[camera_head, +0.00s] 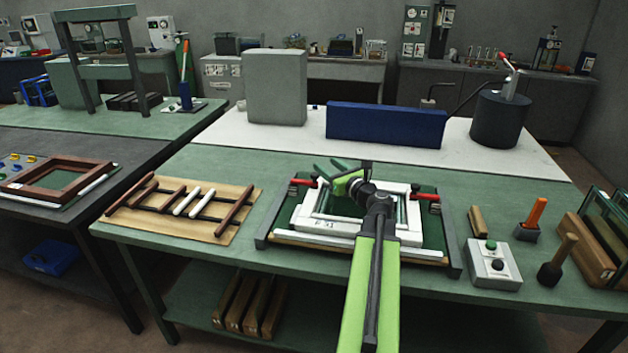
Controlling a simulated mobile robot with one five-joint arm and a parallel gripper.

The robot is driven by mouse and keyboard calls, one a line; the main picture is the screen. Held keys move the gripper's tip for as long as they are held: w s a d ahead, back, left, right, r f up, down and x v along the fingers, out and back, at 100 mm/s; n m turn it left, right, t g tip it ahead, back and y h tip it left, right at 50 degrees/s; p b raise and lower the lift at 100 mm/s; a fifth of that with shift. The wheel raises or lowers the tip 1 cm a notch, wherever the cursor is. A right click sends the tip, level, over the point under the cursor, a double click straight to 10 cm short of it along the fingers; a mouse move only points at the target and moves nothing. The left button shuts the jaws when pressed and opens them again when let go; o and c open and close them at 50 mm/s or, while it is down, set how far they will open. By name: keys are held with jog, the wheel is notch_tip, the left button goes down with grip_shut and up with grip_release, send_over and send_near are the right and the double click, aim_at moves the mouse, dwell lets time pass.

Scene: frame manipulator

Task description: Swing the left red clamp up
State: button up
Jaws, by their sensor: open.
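The left red clamp (303,182) sits at the left back corner of the clamping fixture (262,232) on the green bench. Its red handle lies roughly level, pointing toward the white frame (314,224). A second red clamp (425,196) sits at the right back corner, also lying roughly level. My green arm reaches in from the front over the fixture. My gripper (326,172) is open, with its green fingers pointing left, just right of the left clamp's handle. I cannot tell whether a finger touches the handle. My arm hides part of the frame's middle and right side.
A brown mat (230,233) with wooden and white rods lies left of the fixture. A control box (494,264), a mallet (557,259) and an orange-handled tool (532,219) stand to the right. A blue block (385,125) stands behind on the white surface.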

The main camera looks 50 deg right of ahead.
jog(key=b, duration=0.7)
send_near(318, 177)
jog(key=x, duration=0.3)
jog(key=shift+w+f, duration=0.1)
jog(key=shift+w, duration=0.3)
jog(key=x, duration=0.7)
jog(key=shift+w+d+p, duration=0.1)
jog(key=shift+w+p, duration=0.2)
jog(key=shift+p, duration=0.05)
grip_shut()
